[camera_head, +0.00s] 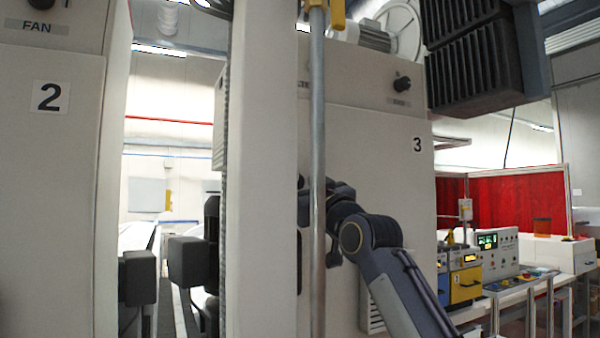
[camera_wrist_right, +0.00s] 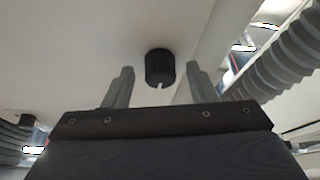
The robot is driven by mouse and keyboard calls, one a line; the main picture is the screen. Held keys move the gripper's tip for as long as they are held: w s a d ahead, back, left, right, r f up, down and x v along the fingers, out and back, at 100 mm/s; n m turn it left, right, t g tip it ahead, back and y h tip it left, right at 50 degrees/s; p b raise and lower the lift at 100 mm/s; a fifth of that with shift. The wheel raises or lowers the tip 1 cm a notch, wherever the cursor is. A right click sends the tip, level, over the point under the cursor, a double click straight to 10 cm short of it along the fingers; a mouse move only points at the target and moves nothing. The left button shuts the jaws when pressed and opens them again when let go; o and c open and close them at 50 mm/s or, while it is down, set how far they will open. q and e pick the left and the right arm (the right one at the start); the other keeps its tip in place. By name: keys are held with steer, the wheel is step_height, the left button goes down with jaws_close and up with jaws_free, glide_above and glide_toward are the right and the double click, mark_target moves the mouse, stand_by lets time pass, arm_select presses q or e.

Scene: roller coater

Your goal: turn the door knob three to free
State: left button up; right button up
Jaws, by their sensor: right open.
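The black door knob (camera_wrist_right: 160,66) with a white pointer mark sits on a pale panel in the right wrist view. The pointer mark faces down in that picture. My right gripper (camera_wrist_right: 160,68) is open, with one grey finger on each side of the knob and a visible gap on both sides. In the head view my right arm reaches to the front of the cabinet marked 3 (camera_head: 360,125). There the gripper's end is largely hidden behind a grey vertical pole, and I cannot make out the door knob. My left gripper is not in view.
The grey pole (camera_head: 317,200) and a pale column (camera_head: 262,160) stand before cabinet 3. A smaller knob (camera_head: 402,84) sits high on it. The cabinet marked 2 (camera_head: 60,190) is at left, with dark blocks (camera_head: 188,262) near the gap. Ribbed hoses (camera_wrist_right: 285,55) flank the wrist view.

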steer(key=shift+w+r, duration=0.1)
steer(key=shift+r, duration=0.05)
steer(key=shift+w+a, duration=0.1)
steer(key=c, duration=1)
steer(key=shift+m, duration=0.5)
steer(key=shift+a+m+t+h, duration=0.15)
steer(key=shift+m+t+h, duration=0.25)
steer(key=shift+m+h, duration=0.6)
steer(key=m+h, duration=0.1)
steer(key=m, duration=0.2)
steer(key=shift+a+t+b, duration=0.1)
steer(key=shift+t+b, duration=0.2)
steer(key=shift+b, duration=0.1)
steer(key=shift+m+h, duration=0.7)
steer(key=shift+m, duration=0.6)
